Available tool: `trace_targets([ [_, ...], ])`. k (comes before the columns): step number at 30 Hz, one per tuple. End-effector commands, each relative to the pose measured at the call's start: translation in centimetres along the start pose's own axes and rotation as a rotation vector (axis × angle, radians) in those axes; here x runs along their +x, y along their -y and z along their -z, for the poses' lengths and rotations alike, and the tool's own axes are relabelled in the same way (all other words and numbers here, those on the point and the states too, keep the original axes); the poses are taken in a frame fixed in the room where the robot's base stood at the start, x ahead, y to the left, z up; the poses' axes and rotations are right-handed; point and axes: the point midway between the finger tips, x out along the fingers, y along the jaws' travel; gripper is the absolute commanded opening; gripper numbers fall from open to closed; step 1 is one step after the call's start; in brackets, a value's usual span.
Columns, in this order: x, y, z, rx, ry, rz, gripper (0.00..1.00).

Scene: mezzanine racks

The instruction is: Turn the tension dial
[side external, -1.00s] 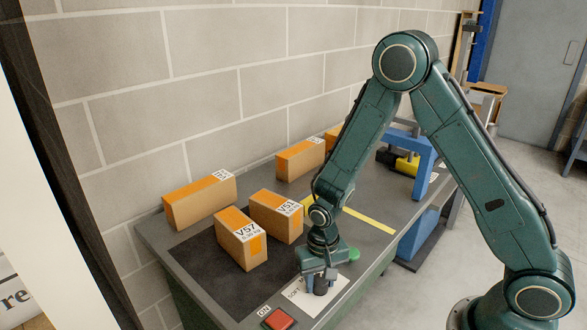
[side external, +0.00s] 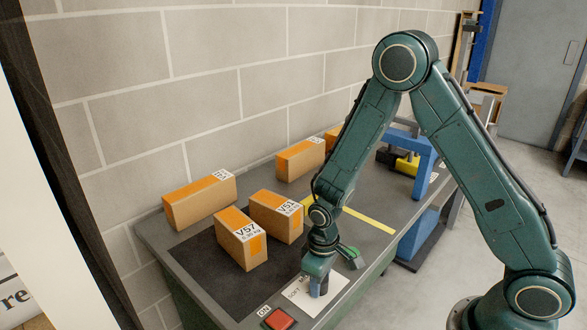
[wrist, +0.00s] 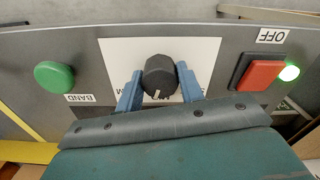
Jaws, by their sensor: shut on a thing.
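The tension dial (wrist: 159,72) is a black ribbed knob with a white pointer line, on a white plate (wrist: 115,48). In the wrist view the pointer faces the bottom of the picture, toward my wrist. My gripper (wrist: 158,84) has one blue finger on each side of the knob and is shut on it. In the side view my gripper (side external: 318,286) points down over the white plate (side external: 336,286), hiding most of the dial. Part of the plate's lettering shows; the rest is covered by the gripper.
A red button (wrist: 262,72) and a lit green lamp (wrist: 289,73) flank the plate on one side, a green button (wrist: 54,76) on the other. Orange-taped cartons (side external: 240,240) stand on the bench behind. A blue frame (side external: 425,165) stands at its far end.

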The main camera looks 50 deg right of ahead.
Motion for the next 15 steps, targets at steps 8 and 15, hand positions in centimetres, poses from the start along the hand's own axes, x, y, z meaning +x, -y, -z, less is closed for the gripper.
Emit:
trace_targets([
  [8, -0.06, 0.00, 0.02, -0.201, -0.001, 0.000, 0.15],
  [15, -0.06, 0.00, 0.02, -0.287, -0.001, 0.000, 0.15],
])
